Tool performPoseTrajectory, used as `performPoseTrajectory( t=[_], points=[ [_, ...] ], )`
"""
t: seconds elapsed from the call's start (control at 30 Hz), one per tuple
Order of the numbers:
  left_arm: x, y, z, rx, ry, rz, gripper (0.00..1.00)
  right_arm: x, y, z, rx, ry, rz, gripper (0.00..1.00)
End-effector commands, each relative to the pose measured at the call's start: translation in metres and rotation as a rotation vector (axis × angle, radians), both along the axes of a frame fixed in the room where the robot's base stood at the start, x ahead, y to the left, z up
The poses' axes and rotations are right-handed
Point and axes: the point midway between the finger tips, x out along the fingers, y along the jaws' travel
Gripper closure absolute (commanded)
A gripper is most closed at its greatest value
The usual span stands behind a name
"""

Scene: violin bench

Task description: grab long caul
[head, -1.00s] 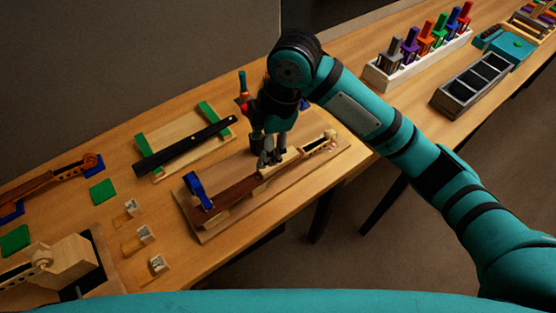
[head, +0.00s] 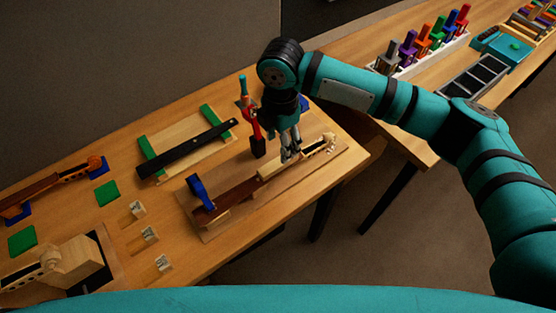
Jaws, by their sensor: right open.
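My right gripper (head: 290,155) is open, fingers pointing down, over the neck piece on the wooden board (head: 215,232). Just under and beside its fingertips is a pale wooden block (head: 273,170), which may be the long caul; I cannot tell whether the fingers touch it. The neck piece has a dark brown fingerboard (head: 235,197) and a pale scroll (head: 328,143). A long black strip (head: 185,148) lies across a pale cradle with green pads (head: 150,150). My left gripper is not in view.
A red-handled clamp (head: 256,130) stands close left of my right gripper. Small pale blocks (head: 150,234) lie front left. A row of coloured clamps (head: 422,42) and a dark compartment tray (head: 478,77) stand on the right bench. Bare table shows left of the board.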

Motion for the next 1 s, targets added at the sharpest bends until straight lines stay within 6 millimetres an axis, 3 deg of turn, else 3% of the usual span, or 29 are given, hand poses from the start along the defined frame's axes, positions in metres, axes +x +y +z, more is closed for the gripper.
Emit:
performPoseTrajectory(
  t=[0.27, 0.43, 0.6, 0.87, 1.0],
  points=[
    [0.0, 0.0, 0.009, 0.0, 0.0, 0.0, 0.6, -0.002, 0.001, -0.02, -0.001, 0.001, 0.0, 0.44],
    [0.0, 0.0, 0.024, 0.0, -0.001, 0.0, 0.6, -0.007, 0.005, -0.044, -0.002, 0.002, -0.001, 0.44],
    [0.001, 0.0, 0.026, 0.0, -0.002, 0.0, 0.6, -0.006, 0.005, -0.065, -0.001, 0.0, -0.001, 0.44],
    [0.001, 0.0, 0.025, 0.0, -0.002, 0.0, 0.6, -0.006, 0.005, -0.068, 0.0, -0.001, 0.0, 0.44],
    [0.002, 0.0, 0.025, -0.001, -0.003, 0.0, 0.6, -0.006, 0.005, -0.068, 0.0, -0.001, 0.0, 0.63]
  ],
)
